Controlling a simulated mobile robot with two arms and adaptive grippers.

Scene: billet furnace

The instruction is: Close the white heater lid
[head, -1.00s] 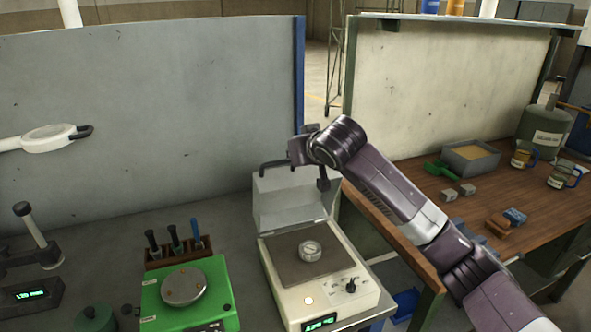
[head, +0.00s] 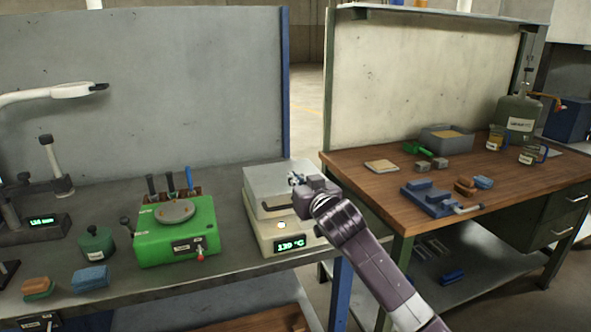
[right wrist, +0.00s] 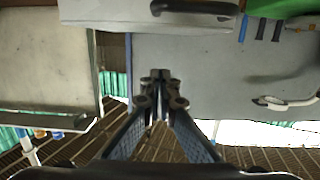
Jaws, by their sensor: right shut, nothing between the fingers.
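The white heater (head: 262,235) stands on the grey bench, with a green display reading about 139 °C. Its pale grey lid (head: 268,178) is down over the top of the heater and looks level. The hot plate and the small round metal piece are hidden beneath it. My right gripper (head: 296,181) is shut and empty, at the lid's front right. In the right wrist view its fingertips (right wrist: 159,78) are together, apart from the lid's dark handle (right wrist: 197,9) at the top edge. My left gripper is not in view.
A green hot plate (head: 180,245) with a tool rack (head: 170,194) behind it stands left of the heater. A wooden table (head: 380,190) with a blue vice (head: 432,199) is at right, across a gap. A grey panel (head: 150,90) rises behind.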

